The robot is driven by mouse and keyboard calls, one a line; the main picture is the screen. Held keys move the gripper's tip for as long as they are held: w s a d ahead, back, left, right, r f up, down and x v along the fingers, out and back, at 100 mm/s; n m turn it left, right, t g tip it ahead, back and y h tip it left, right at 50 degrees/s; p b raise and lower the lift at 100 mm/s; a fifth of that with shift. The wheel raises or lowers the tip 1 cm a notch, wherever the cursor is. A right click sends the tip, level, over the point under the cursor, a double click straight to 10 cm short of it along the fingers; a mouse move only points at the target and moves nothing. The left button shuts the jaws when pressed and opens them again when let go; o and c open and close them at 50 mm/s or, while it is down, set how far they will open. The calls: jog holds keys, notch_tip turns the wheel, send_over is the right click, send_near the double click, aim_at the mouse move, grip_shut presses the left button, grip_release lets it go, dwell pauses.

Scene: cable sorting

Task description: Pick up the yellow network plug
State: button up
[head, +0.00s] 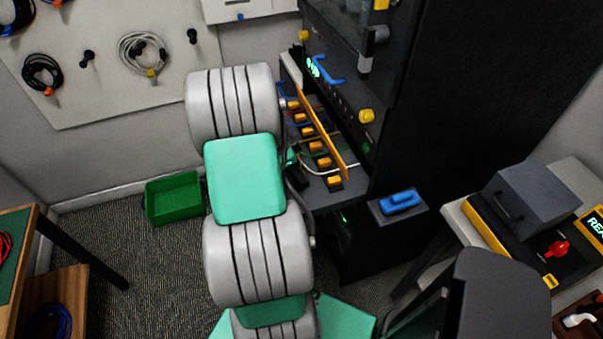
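Several yellow-orange plugs or connector blocks stand in a row on the grey shelf (352,187) of the dark cabinet. Three of them are the front one (334,182), one behind it (324,162) and one near the middle (307,131). I cannot tell which is the yellow network plug. Thin coloured cables run among them, beside a long orange bar (325,138). My grey and teal arm rises just left of the shelf and covers its left side. My gripper's fingers do not show; the arm hides that spot.
The dark cabinet (465,75) stands right of the shelf, with a blue object (400,201) on a ledge below. A green bin (174,198) sits on the carpet left of my arm. A table (28,235) is at far left. Coiled cables (143,52) hang on the wall board.

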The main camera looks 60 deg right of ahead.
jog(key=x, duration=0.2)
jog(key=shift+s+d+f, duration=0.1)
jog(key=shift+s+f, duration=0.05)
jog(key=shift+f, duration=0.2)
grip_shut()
